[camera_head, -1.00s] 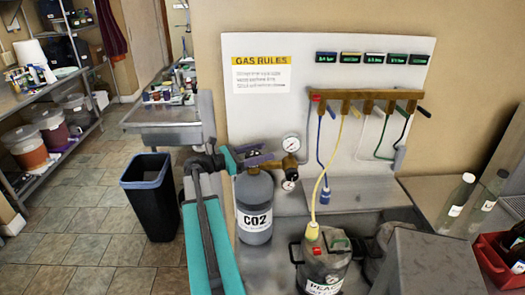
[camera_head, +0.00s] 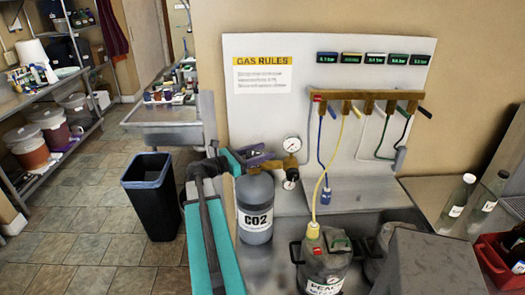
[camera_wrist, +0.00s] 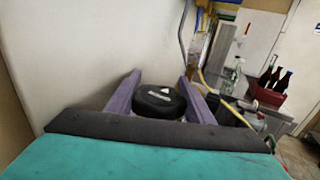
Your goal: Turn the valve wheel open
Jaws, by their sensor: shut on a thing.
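The valve wheel (camera_wrist: 160,99) is a black round knob with a pale mark on its face, seen in the wrist view. My gripper (camera_wrist: 160,92) has its two purple fingers on either side of the wheel, shut on it. In the head view my gripper (camera_head: 258,157) is at the top of the grey CO2 cylinder (camera_head: 254,190), beside the brass regulator (camera_head: 290,161). There the wheel is hidden behind the fingers. The cylinder stands upright.
A round gauge (camera_head: 292,145) sits close to the gripper on the regulator. A manifold (camera_head: 365,95) with coloured hoses hangs on the back panel. A keg (camera_head: 325,262) stands to the right. A black bin (camera_head: 150,183) stands on the floor at left.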

